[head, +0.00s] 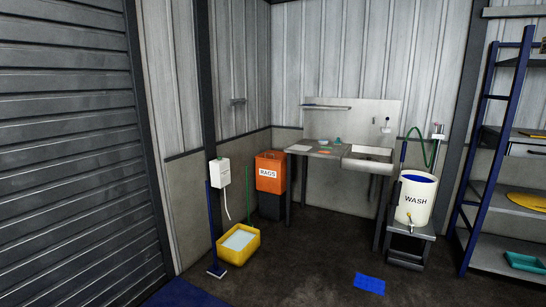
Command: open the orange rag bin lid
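The orange rag bin (269,174) stands in the far corner on a dark base, with a white label reading RAGS on its front. Its orange lid (270,155) is on top and appears closed, though it is small at this distance. The bin is well away from me across the floor. Neither of my grippers is in the head view.
A yellow tub (238,258) stands on the floor in front of the bin, beside a blue pole (211,222). A sink bench (315,153) is right of the bin. A white WASH drum (414,203) stands farther right. A blue mat (369,284) lies on open floor.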

